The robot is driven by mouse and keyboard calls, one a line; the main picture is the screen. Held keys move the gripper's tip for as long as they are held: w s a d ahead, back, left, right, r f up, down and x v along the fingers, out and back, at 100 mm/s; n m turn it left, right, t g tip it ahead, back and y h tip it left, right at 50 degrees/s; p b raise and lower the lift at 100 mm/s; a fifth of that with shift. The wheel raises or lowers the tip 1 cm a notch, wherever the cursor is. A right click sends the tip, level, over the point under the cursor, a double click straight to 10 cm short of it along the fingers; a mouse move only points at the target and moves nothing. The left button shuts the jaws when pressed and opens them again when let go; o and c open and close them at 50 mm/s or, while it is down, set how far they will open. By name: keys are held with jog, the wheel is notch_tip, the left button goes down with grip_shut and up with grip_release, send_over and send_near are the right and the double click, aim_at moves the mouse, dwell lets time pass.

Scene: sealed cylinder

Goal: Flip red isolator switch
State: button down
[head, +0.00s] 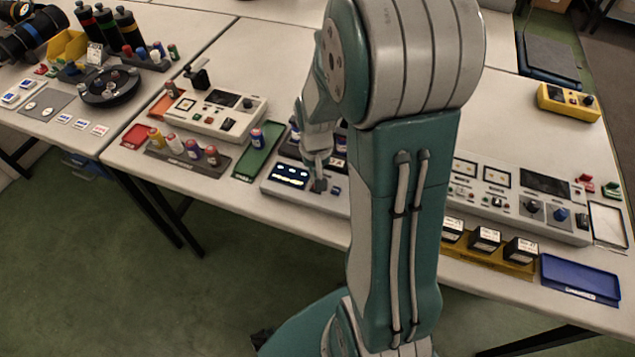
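My gripper (320,184) hangs down over a small grey box with a lit dark display (291,175) near the table's front edge. Its fingers are small and partly hidden, so I cannot tell whether it is open or shut, or whether it touches the box. I cannot surely pick out the red isolator switch. A small red piece (585,181) stands at the far right, beside a long grey control panel (510,206) with knobs and screens. It is well away from my gripper. My arm hides the middle of the table.
A yellow box (568,102) with dark knobs lies at the back right. A yellow tray (484,254) of black blocks and a blue tray (580,281) lie at the front right. Left of my gripper are a green tray (259,153) and a rack of bottles (186,165).

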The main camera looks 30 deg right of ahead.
jog(key=shift+f, duration=1.35)
dwell(1.1)
jog(key=shift+r, duration=3.5)
